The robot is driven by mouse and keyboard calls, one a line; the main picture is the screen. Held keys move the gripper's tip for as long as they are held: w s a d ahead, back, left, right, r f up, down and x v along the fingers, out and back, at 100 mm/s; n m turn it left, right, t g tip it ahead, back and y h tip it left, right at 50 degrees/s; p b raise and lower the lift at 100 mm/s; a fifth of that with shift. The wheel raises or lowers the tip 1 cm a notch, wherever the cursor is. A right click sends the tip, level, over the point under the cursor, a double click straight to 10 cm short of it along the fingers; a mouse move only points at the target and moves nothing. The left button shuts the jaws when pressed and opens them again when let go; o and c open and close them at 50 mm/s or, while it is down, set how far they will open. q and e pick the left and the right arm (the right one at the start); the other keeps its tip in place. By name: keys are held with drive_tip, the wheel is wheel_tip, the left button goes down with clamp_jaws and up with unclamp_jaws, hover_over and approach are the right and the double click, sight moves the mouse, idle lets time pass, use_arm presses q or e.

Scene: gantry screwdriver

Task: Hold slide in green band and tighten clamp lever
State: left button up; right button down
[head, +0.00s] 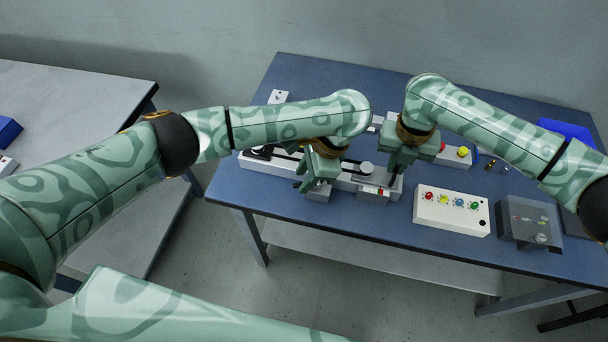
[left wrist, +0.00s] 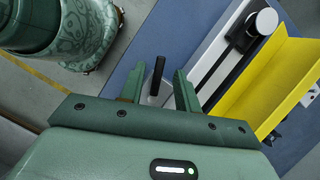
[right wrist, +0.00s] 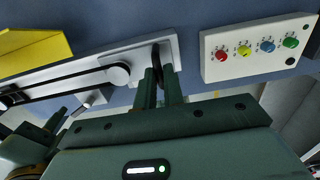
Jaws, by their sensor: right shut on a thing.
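Clear gaps show beside the lever. My right gripper (right wrist: 160,85) is shut on a black handle (right wrist: 156,56) on a pale plate at the rail's right end. The knob also shows in the right wrist view (right wrist: 118,73). I cannot make out a green band.
A yellow panel (left wrist: 268,82) stands along the rail, close to my left gripper. A white box with coloured knobs (head: 451,212) and a dark grey box (head: 529,224) stand at the right. A blue bin (head: 566,130) is behind them. Another table (head: 70,110) is at the left.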

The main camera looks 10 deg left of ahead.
use_arm(q)
drive_tip(key=shift+s+a+f, duration=0.1)
drive_tip(key=shift+a+f, duration=0.05)
drive_tip(key=shift+f, duration=0.3)
use_arm(e)
drive_tip(key=shift+w+d, duration=0.1)
drive_tip(key=shift+d, duration=0.2)
use_arm(q)
clamp_jaws()
drive_tip(key=shift+w+a+r+m+t, duration=0.1)
drive_tip(key=shift+w+m+t, duration=0.3)
drive_tip(key=shift+m, duration=0.5)
drive_tip(key=m, duration=0.1)
drive_tip(key=m+t, duration=0.1)
drive_tip(key=m, duration=0.1)
drive_tip(key=shift+w, duration=0.35)
unclamp_jaws()
